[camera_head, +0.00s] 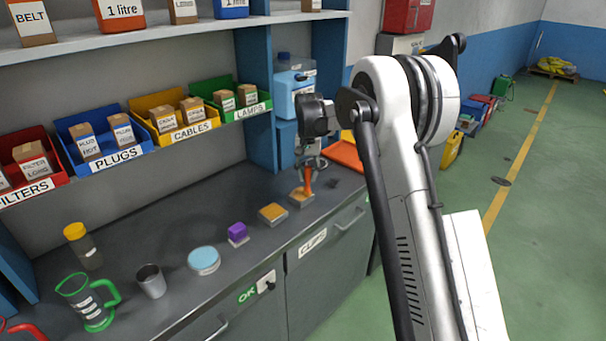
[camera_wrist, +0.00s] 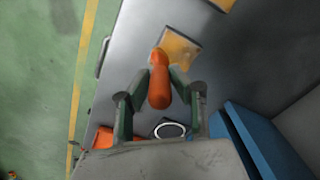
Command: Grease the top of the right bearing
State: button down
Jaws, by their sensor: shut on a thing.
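My gripper (camera_head: 309,165) is shut on an orange tool with a rounded handle (camera_wrist: 159,92), pointing down in the head view. Its lower end is over a small square block with an orange-yellow top (camera_head: 301,197), the rightmost of two such blocks; it also shows in the wrist view (camera_wrist: 182,48). I cannot tell whether the tool touches it. The second block (camera_head: 273,213) stands to its left, apart from it; its edge shows at the top of the wrist view. No part is clearly marked as a bearing.
On the grey worktop (camera_head: 215,215) stand a purple block (camera_head: 237,232), a light blue round tin (camera_head: 204,260), a metal cup (camera_head: 151,281) and a green-handled jug (camera_head: 86,303). An orange tray (camera_head: 347,155) lies beyond my gripper. Labelled bins (camera_head: 112,155) line the back.

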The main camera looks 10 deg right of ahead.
aim_at(310, 190)
jog(key=shift+s+d+r, duration=0.1)
jog(key=shift+s+d, duration=0.3)
jog(key=shift+s, duration=0.2)
notch_tip(310, 190, up, 8)
jog(key=p, duration=0.2)
jog(key=shift+w+a+p, duration=0.1)
jog(key=shift+w+p, duration=0.05)
jog(key=shift+p, duration=0.15)
dwell(0.4)
